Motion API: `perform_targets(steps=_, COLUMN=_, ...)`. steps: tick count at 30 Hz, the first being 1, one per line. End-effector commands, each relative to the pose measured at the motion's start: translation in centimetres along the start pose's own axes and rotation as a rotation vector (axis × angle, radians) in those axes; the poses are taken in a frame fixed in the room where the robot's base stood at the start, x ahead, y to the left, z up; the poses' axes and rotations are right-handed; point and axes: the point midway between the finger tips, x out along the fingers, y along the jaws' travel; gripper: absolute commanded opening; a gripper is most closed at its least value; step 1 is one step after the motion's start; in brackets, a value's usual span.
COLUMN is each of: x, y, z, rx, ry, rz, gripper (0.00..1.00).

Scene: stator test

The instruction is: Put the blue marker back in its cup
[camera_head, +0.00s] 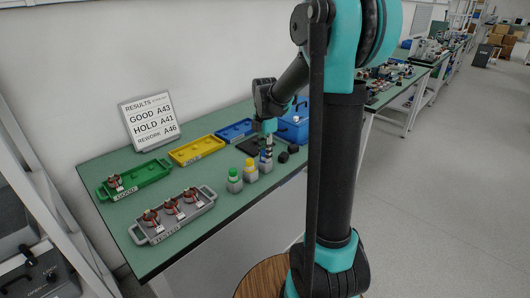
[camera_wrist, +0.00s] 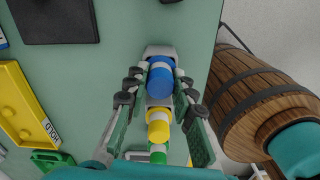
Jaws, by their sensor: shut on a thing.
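The blue marker (camera_wrist: 160,80) is between the fingers of my gripper (camera_wrist: 158,92), which is shut on it, in the wrist view. A light grey cup (camera_wrist: 160,51) shows right behind the marker. In the head view my gripper (camera_head: 267,144) points down over the row of cups, with the blue marker (camera_head: 263,155) at the grey cup (camera_head: 266,165). The marker looks upright; I cannot tell how deep it sits in the cup. A yellow marker (camera_head: 250,163) and a green marker (camera_head: 233,172) stand in grey cups to the left.
A grey tray (camera_head: 157,238) holds several copper parts. Green (camera_head: 135,187), yellow (camera_head: 183,160) and blue (camera_head: 222,138) trays lie behind. A blue box (camera_head: 300,117) and small dark objects are near the gripper. A barrel (camera_wrist: 255,95) stands beyond the table edge.

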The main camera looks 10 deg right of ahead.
Motion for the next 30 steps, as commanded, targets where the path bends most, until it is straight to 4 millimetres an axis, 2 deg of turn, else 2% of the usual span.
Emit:
perform_targets(steps=2, x=0.2, y=0.0, z=0.0, rx=0.0, ry=0.0, rz=0.0, gripper=0.0)
perform_targets(steps=3, x=0.2, y=0.0, z=0.0, rx=0.0, ry=0.0, rz=0.0, gripper=0.29)
perform_targets(steps=7, x=0.2, y=0.0, z=0.0, rx=0.0, ry=0.0, rz=0.0, gripper=0.45)
perform_targets(steps=16, x=0.1, y=0.0, z=0.0, rx=0.0, ry=0.0, rz=0.0, gripper=0.45)
perform_targets(steps=20, x=-0.8, y=-0.1, z=0.0, rx=0.0, ry=0.0, rz=0.0, gripper=0.45)
perform_targets(steps=23, x=-2.2, y=0.0, z=0.0, rx=0.0, ry=0.0, rz=0.0, gripper=0.45)
perform_targets(steps=30, x=-7.1, y=-0.1, z=0.0, rx=0.0, ry=0.0, rz=0.0, gripper=0.45)
